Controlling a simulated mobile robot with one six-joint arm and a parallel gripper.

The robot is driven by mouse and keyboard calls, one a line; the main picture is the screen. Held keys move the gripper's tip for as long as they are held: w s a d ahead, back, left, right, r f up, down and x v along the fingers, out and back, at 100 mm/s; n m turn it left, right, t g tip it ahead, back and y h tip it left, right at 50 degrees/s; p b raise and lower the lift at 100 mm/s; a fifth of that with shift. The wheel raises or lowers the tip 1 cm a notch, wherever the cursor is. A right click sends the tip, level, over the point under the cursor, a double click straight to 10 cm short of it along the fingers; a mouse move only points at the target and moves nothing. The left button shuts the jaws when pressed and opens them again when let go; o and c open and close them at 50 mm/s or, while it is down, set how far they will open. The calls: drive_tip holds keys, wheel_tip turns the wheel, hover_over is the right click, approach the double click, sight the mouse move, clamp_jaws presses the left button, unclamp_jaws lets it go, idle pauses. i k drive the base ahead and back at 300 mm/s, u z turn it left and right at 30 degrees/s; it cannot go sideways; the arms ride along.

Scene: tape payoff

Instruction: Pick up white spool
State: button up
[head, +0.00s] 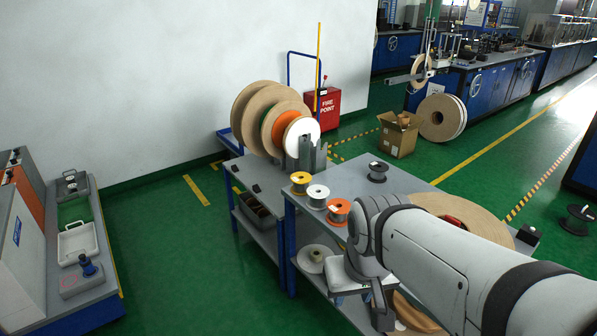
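A small white spool (318,195) stands on the near grey table top. It sits between a yellow spool (300,182) and an orange spool (338,211), near the table's left edge. Nothing holds it. My arm reaches in from the lower right, and its wrist bends down just right of and below the orange spool. My gripper (382,312) seems to be the dark part at the lower end of the arm, low beside the table and apart from the white spool. Its fingers are not clear, so I cannot tell whether it is open or shut.
A dark spool (378,171) stands at the table's back. Large reels (268,118) stand upright behind the small spools, with grey upright plates (307,153) close by. A large flat reel (462,212) lies right, partly behind my arm. The green floor left of the table is clear.

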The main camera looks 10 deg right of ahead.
sight(318, 193)
drive_tip(key=z, duration=0.05)
drive_tip(key=i, duration=1.55)
drive_tip(key=z, duration=0.2)
